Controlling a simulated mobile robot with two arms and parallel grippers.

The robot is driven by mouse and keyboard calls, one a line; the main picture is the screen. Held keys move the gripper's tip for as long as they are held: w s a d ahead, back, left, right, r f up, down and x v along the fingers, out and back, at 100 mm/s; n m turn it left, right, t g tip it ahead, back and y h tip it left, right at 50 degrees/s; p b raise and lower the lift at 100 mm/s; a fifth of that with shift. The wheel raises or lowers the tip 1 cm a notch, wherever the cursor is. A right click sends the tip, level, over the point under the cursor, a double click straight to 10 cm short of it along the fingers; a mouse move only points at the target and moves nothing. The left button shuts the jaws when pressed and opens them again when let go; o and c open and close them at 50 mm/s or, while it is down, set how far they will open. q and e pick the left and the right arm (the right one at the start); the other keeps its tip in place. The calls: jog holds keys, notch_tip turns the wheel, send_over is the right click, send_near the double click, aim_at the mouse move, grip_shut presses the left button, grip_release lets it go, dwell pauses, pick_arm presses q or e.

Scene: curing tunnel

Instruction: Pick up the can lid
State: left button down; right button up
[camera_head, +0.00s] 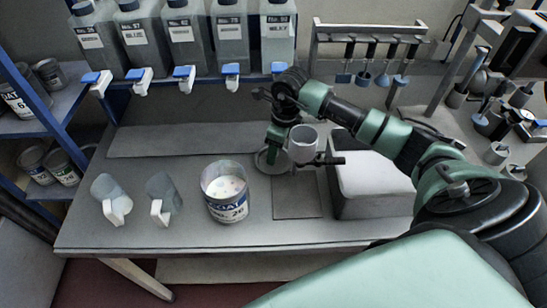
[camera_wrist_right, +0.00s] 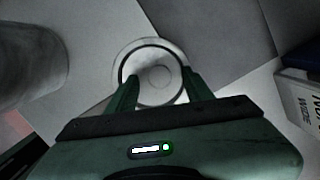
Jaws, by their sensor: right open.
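The can lid (camera_wrist_right: 155,62) is a round, pale disc with a raised ring, lying flat on the bench in the right wrist view. In the head view its rim (camera_head: 262,163) shows only partly, behind my right gripper (camera_head: 271,156). In the right wrist view the fingers of my right gripper (camera_wrist_right: 159,80) are apart, low over the near part of the lid, one towards each side. I cannot tell if they touch it. An open can (camera_head: 227,206) with pale contents stands left of the lid. My left gripper is not in view.
Two translucent jugs (camera_head: 108,190) (camera_head: 161,192) stand left of the can on the bench (camera_head: 150,235). Labelled containers with taps (camera_head: 183,35) line the back. A pale block (camera_head: 370,180) is at right, and a tool rack (camera_head: 370,30) stands behind.

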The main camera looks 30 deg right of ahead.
grip_shut()
jog(key=shift+r, duration=0.15)
